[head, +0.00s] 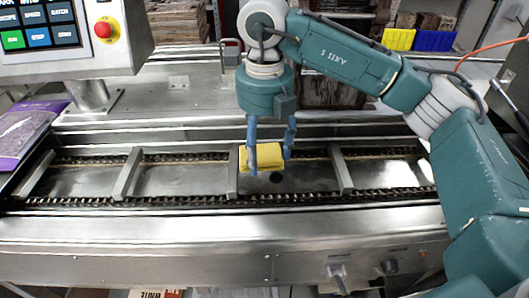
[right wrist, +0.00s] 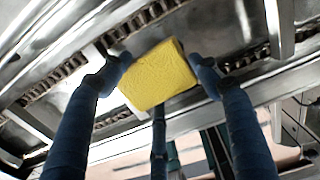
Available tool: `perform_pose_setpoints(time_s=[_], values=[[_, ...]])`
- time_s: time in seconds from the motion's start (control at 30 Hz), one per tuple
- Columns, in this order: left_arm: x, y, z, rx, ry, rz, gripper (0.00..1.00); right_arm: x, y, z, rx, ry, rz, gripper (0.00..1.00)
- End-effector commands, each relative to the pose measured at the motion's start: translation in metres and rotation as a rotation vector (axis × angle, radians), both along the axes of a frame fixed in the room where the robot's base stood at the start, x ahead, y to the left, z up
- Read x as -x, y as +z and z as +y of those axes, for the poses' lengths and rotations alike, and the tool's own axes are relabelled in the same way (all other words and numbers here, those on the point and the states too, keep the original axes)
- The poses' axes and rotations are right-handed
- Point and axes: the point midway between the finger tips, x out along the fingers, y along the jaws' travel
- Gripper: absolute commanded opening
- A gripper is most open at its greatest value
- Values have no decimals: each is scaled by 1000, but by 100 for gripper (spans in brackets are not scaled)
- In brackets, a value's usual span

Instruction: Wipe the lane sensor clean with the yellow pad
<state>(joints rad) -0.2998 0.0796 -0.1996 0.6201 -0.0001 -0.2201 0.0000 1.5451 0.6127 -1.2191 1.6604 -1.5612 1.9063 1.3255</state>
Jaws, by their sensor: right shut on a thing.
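My right gripper (head: 268,160) is shut on the yellow pad (head: 262,154), with blue fingers on either side of it. The pad also shows between the fingers in the right wrist view (right wrist: 158,76). It is over the conveyor lane, just right of a metal crossbar; I cannot tell whether it touches the surface below. A small dark round spot (head: 277,178) shows on the lane at the pad's lower edge; I cannot tell whether it is the lane sensor. No other part is clearly the sensor. My left gripper is not in view.
Metal crossbars (head: 127,174) divide the conveyor between two chains (head: 150,200). A purple bag (head: 27,132) lies at the left. A control panel with a red button (head: 105,29) stands at upper left. Yellow (head: 398,39) and blue (head: 434,41) bins are at the back right.

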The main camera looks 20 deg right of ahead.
Motion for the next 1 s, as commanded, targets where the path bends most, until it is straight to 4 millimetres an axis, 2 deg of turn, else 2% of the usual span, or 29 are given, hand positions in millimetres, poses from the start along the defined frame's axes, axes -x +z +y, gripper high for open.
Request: perform_pose_setpoints(time_s=[0.27,0.63,1.0], values=[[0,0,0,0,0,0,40,0,1,0,0,0,0,41],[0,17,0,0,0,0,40,0,29,0,0,-1,0,41],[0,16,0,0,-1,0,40,0,30,0,0,0,0,41]])
